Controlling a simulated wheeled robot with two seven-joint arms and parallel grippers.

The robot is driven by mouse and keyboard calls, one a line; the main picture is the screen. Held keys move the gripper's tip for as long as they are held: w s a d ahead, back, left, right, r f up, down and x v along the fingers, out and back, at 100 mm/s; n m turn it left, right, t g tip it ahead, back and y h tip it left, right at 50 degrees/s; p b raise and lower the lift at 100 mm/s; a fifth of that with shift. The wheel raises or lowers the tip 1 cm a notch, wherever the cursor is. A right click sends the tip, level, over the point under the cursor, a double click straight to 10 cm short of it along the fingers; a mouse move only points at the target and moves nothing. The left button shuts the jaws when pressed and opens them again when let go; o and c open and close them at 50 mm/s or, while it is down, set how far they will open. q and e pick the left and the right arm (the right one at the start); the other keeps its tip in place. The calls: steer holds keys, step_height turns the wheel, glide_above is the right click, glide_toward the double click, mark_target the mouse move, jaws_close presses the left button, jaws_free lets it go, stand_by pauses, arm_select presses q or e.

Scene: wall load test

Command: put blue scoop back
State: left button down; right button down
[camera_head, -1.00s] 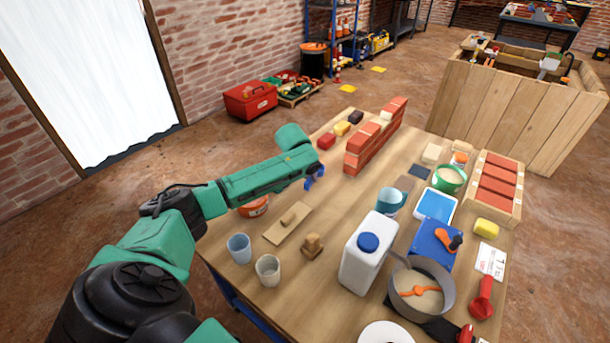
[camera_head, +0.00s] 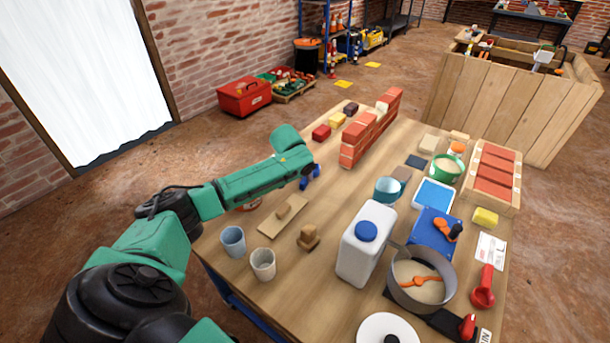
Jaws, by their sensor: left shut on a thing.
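My left gripper (camera_head: 306,174) is at the end of the green arm, over the far left part of the table, left of the small brick wall. It is shut on a small blue thing (camera_head: 311,182), which looks like the blue scoop. The arm's end hides most of the scoop and the jaws, so its exact shape and whether it touches the table cannot be told. My right gripper is not in view.
The brick wall (camera_head: 370,128) stands right of the gripper. A wooden float (camera_head: 283,212), a blue-grey cup (camera_head: 233,241) and a beige cup (camera_head: 263,264) are nearer. A white jug (camera_head: 362,250) and grey pan (camera_head: 421,285) crowd the front. Bare table (camera_head: 345,190) lies right of the gripper.

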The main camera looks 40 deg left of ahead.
arm_select(q)
steer(key=shift+f, duration=0.4)
steer(key=shift+c, duration=1.5)
jaws_free()
steer(key=shift+r+p, duration=1.2)
steer(key=shift+p, duration=0.35)
steer(key=shift+r, duration=0.25)
step_height(320, 180, up, 4)
steer(key=p, duration=0.5)
steer(key=shift+r+p, duration=0.15)
steer(key=shift+p, duration=0.25)
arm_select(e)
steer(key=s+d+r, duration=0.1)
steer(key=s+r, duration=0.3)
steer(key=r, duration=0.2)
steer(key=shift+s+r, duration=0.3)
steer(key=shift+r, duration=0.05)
